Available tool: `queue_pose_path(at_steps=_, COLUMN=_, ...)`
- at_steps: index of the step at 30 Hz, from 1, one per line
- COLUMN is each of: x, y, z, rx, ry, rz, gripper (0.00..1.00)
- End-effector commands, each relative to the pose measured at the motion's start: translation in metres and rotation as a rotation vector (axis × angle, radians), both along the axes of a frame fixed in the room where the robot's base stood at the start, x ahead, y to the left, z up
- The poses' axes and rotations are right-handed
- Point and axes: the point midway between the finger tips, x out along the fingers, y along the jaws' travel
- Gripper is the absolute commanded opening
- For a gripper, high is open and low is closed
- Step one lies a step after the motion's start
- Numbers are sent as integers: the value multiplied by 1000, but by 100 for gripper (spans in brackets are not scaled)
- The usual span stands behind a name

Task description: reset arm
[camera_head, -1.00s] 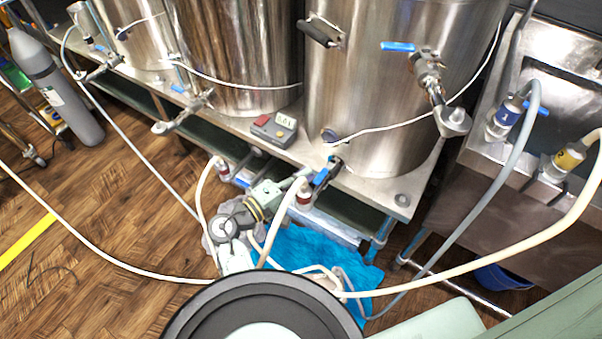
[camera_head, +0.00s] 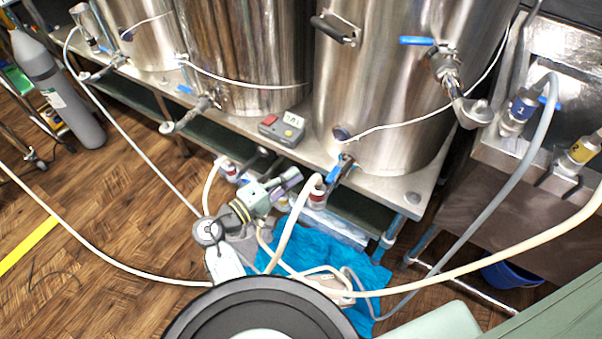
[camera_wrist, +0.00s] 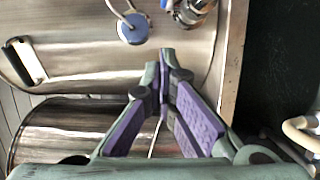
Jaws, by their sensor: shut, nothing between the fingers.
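My gripper (camera_head: 288,182) is shut and empty, with its purple finger pads turned toward the tank stand. It hangs just left of a white hose at the front edge of the stand. In the wrist view my gripper (camera_wrist: 166,60) shows its two fingers meeting at the tips, with nothing between them. Behind the fingers is the large steel tank (camera_wrist: 110,75), with a round blue-capped fitting (camera_wrist: 134,29) and a valve near its base. That tank also shows in the head view (camera_head: 385,100).
Blue cloth (camera_head: 305,245) lies on the floor below the stand. White hoses cross the floor and pass near my arm. A red and grey control box (camera_head: 281,129) sits on the stand. A steel sink (camera_head: 565,95) is at right, a gas cylinder (camera_head: 60,90) at left. Wooden floor at left is mostly open.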

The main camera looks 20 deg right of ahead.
Motion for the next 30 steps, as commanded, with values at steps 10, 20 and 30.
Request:
queue_pose_path(at_steps=10, x=-23, y=53, z=0, rx=0, ry=-2, rz=2, gripper=0)
queue_pose_path(at_steps=20, x=-26, y=59, z=1, rx=-1, ry=-1, rz=1, gripper=0)
queue_pose_path(at_steps=30, x=65, y=152, z=46, rx=248, ry=-191, rz=414, gripper=0)
